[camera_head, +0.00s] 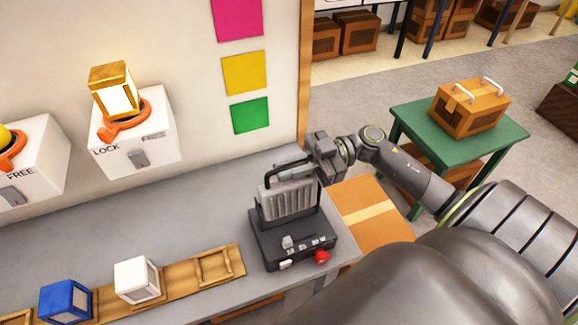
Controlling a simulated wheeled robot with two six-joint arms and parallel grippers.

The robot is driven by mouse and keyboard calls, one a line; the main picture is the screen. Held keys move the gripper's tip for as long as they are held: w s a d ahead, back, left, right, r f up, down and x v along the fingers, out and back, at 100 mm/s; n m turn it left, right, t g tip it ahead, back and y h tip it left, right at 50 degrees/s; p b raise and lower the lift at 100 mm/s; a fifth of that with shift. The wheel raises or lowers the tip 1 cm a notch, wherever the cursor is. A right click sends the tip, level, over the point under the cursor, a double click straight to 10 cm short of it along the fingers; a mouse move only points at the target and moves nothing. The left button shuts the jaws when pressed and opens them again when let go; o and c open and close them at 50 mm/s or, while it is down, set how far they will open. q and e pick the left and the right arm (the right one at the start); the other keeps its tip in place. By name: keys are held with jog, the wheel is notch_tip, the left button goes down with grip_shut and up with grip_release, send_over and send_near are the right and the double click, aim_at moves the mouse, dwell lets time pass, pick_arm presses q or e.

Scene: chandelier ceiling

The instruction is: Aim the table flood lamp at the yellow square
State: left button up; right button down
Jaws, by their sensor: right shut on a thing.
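The yellow square (245,73) is on the wall, between a pink square (238,17) above and a green square (249,115) below. My right gripper (297,168) reaches in from the right and is shut on the lamp's upper part by the handle. My left gripper is out of view.
White boxes marked LOCK and FREE (137,135) stand at the left, one with a lit golden lamp (113,90). A wooden rack (195,283) holds a blue cube (66,301) and white cube (137,279). A green table (470,135) with a crate (469,107) stands right.

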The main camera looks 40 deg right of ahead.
jog(key=shift+s, duration=0.15)
jog(key=shift+s+a+f+n+b, duration=0.15)
jog(key=shift+s+n+b, duration=0.1)
jog(key=shift+s+n, duration=0.45)
jog(key=shift+s+a+f+n+b, duration=0.15)
jog(key=shift+s+n+b, duration=0.1)
jog(key=shift+s+n, duration=0.45)
jog(key=shift+s+a+f+n+b, duration=0.15)
jog(key=shift+s+n+b, duration=0.1)
jog(key=shift+s+n, duration=0.45)
jog(key=shift+w, duration=0.1)
jog(key=c, duration=1.5)
grip_release()
